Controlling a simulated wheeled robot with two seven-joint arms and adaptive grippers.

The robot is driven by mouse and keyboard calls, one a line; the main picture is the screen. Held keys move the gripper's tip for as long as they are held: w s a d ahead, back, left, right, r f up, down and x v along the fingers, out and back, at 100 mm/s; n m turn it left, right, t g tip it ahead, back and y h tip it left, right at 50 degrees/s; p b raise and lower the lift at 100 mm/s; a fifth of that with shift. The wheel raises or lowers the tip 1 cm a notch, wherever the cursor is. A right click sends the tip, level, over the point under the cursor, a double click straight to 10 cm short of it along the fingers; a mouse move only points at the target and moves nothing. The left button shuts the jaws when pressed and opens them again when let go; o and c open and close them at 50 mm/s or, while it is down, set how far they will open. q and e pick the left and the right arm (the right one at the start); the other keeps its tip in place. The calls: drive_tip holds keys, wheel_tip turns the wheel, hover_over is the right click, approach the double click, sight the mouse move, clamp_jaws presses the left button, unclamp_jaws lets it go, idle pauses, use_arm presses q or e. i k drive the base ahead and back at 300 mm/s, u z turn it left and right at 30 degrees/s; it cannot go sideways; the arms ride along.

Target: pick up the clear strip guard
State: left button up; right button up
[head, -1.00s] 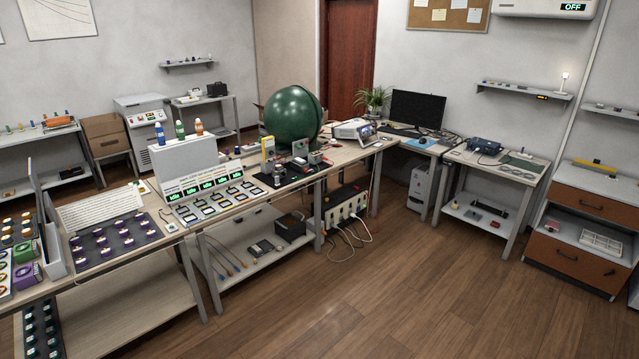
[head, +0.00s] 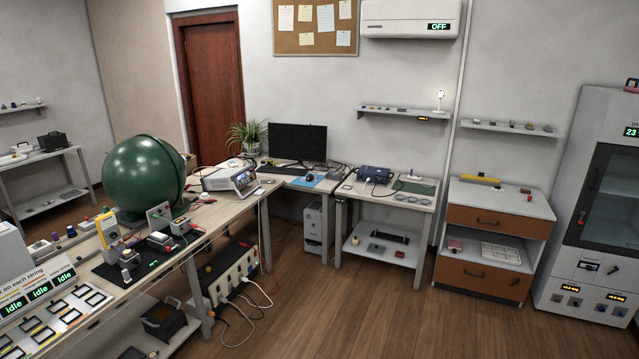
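I cannot make out a clear strip guard for certain in the head view. A panel with several slots and green "Idle" displays (head: 40,290) lies on the long bench at the lower left, cut off by the picture's edge. At this size I cannot tell whether a clear piece lies on or near it. Neither of my grippers is in view.
The long bench (head: 225,207) runs along the left with a green sphere (head: 143,172) on it. A side table (head: 425,201) stands at the back, a drawer cabinet (head: 499,215) and a tall grey cabinet (head: 590,255) at the right. The wooden floor (head: 370,310) is open in front.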

sight(209, 270)
drive_tip(key=z, duration=0.2)
drive_tip(key=i, duration=2)
drive_tip(key=u, duration=0.25)
drive_tip(key=i, duration=1.35)
drive_tip(key=u, duration=0.55)
